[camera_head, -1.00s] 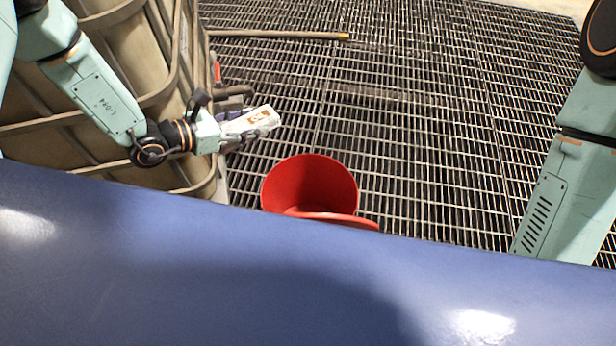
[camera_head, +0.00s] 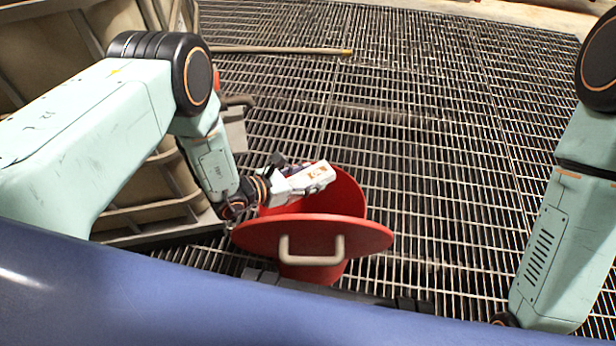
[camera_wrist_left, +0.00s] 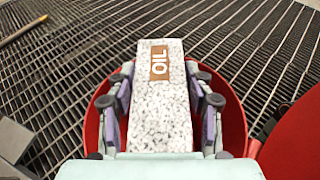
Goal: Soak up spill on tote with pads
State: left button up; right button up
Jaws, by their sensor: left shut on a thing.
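My left gripper (camera_head: 300,176) is shut on a white speckled pad (camera_head: 318,178) with a brown OIL label. In the left wrist view the pad (camera_wrist_left: 160,115) sits between the gripper's fingers, over the mouth of a red bucket (camera_wrist_left: 97,125). In the head view the red bucket (camera_head: 348,200) stands on the grating, and a red lid (camera_head: 262,235) with a pale handle covers part of its near side. The beige caged tote (camera_head: 38,55) is at the left, partly hidden by my left arm. No spill can be made out. My right arm shows at the right, its gripper out of view.
A long pole (camera_head: 285,50) lies on the floor grating (camera_head: 440,130) beyond the bucket. The grating between the bucket and my right arm is clear. A blue surface fills the bottom left of the head view.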

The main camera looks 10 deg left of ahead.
pick_arm(q)
notch_tip(320, 180, down, 5)
jog(key=b, duration=0.3)
jog(key=shift+r+b, duration=0.1)
jog(key=shift+b, duration=0.3)
jog(key=o, duration=1.2)
jog(key=shift+a, duration=0.1)
jog(key=v, duration=1.2)
jog(key=shift+r, duration=0.1)
jog(key=shift+w, duration=0.1)
